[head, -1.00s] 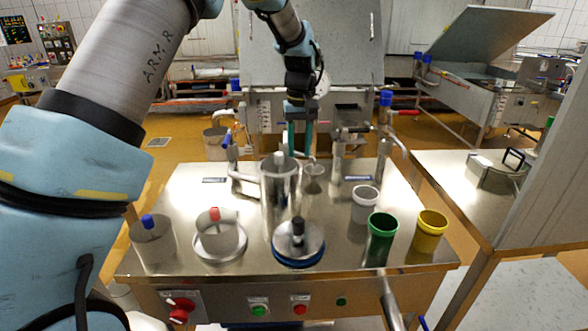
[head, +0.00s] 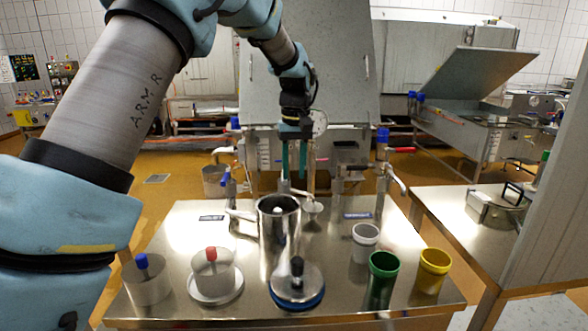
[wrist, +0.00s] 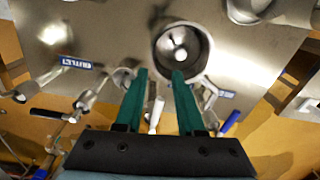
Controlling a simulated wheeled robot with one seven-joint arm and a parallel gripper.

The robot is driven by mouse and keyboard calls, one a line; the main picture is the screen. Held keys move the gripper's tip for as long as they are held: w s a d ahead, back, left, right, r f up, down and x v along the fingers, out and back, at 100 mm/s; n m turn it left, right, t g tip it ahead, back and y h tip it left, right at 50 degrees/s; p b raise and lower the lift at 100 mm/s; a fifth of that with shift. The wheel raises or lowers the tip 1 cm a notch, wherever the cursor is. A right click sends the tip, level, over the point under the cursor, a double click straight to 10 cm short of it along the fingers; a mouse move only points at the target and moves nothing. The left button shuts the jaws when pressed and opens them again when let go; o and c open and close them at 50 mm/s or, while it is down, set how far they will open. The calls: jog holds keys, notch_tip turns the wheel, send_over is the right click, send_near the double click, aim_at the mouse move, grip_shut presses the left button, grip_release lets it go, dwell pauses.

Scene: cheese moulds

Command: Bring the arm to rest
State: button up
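My gripper (head: 294,158) hangs from my arm above the back part of the steel table (head: 190,232), pointing down. Its two green fingers are apart, with nothing between them in the head view. In the wrist view my gripper (wrist: 160,78) is also open and empty. A tall steel cylinder (head: 279,240) stands on the table in front of and below the gripper; the wrist view shows it from above (wrist: 200,52) beyond the fingertips. A white object shows inside it.
A blue-knobbed mould (head: 148,285), a red-knobbed mould (head: 212,275) and a black-knobbed blue-rimmed disc (head: 297,290) stand at the table's front. White (head: 365,243), green (head: 382,280) and yellow (head: 431,272) cups stand at right. Pipes and taps line the back edge.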

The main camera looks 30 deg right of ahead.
jog(key=shift+a, duration=0.1)
jog(key=w+a+f+n, duration=0.1)
jog(key=w+a, duration=0.1)
jog(key=a, duration=2)
jog(key=s+a+f, duration=0.2)
jog(key=s+a, duration=0.4)
jog(key=a, duration=0.3)
jog(key=s+a+f+n+t, duration=0.1)
jog(key=s+a, duration=0.4)
jog(key=a, duration=0.4)
jog(key=shift+s+a+f+h, duration=0.3)
jog(key=shift+s+f, duration=0.05)
jog(key=shift+s, duration=0.05)
